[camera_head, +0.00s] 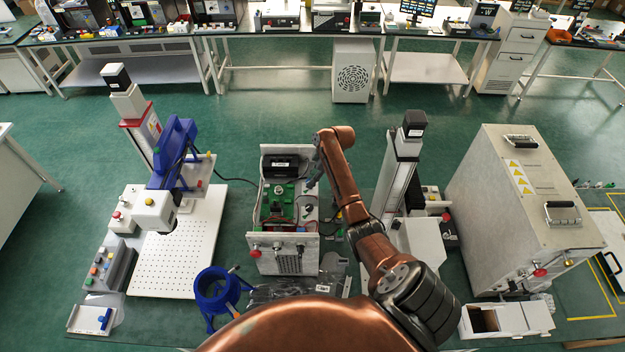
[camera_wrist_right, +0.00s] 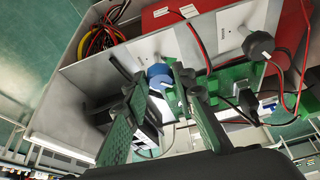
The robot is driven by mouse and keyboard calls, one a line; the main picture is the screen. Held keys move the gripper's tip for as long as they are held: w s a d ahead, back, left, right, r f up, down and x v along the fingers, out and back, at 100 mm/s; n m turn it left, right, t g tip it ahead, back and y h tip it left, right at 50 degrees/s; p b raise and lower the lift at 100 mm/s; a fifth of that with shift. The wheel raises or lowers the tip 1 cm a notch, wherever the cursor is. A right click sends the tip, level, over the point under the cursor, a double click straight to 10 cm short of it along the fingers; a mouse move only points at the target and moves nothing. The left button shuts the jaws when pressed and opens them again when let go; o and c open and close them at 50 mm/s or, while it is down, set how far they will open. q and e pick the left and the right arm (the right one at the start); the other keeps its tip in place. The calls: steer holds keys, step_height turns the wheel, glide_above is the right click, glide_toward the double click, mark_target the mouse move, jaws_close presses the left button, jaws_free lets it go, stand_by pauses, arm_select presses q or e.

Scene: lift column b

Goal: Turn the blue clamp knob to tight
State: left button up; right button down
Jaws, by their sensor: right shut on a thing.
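The blue clamp knob (camera_wrist_right: 160,74) is in the right wrist view, on the grey panel of an open-topped box, with a light mark on its face. My right gripper (camera_wrist_right: 158,88) has its two green-padded fingers on either side of the knob and is shut on it. In the head view my right gripper (camera_head: 313,178) reaches down at the right side of the open equipment box (camera_head: 284,242). The knob cannot be made out there. My left gripper is not in view.
A dark knob (camera_wrist_right: 259,45) sits on the same panel, with red and black cables close by. In the head view a blue stand (camera_head: 213,290) is left of the box's front, a white column unit (camera_head: 398,175) to its right, and a large grey cabinet (camera_head: 505,215) farther right.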

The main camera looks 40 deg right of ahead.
steer(key=c, duration=1.6)
jaws_free()
steer(key=v, duration=1.2)
steer(key=shift+f, duration=0.15)
